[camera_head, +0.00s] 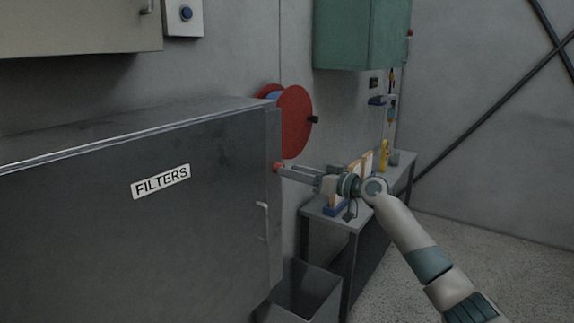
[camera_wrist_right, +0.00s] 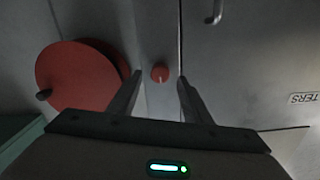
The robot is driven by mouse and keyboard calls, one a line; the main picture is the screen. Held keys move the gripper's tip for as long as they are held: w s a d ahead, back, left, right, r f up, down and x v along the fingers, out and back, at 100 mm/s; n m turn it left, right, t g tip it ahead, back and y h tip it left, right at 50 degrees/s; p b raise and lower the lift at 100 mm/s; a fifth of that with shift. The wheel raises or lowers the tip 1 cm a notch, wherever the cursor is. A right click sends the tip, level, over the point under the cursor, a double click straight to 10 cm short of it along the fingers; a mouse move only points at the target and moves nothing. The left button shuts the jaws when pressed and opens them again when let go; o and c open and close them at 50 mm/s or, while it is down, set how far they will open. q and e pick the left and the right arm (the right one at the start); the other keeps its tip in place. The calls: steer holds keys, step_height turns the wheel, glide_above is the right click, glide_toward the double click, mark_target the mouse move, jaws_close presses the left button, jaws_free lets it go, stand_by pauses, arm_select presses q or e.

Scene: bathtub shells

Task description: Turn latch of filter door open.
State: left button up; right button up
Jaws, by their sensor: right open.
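The grey filter door (camera_head: 90,245) carries a FILTERS label (camera_head: 160,181) and a metal handle (camera_head: 263,220) near its right edge. A small red knob, seemingly the latch (camera_head: 277,167), sits at the cabinet's right edge above the handle. My right gripper (camera_head: 284,172) points left with its fingertips close to the knob. In the right wrist view the red latch knob (camera_wrist_right: 159,73) appears between the two spread fingers (camera_wrist_right: 160,82), with gaps on both sides. The gripper is open and empty. I cannot tell how deep the knob lies between the fingertips. My left gripper is out of view.
A red hose reel (camera_head: 296,122) is on the wall just above the gripper. A grey bin (camera_head: 303,291) stands below it. A table (camera_head: 333,219) with several items stands behind my right arm. A green cabinet (camera_head: 358,35) hangs above. Open floor lies at right.

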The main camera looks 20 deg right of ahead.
steer(key=shift+p+x, duration=0.3)
steer(key=shift+x, duration=1.1)
steer(key=c, duration=1.1)
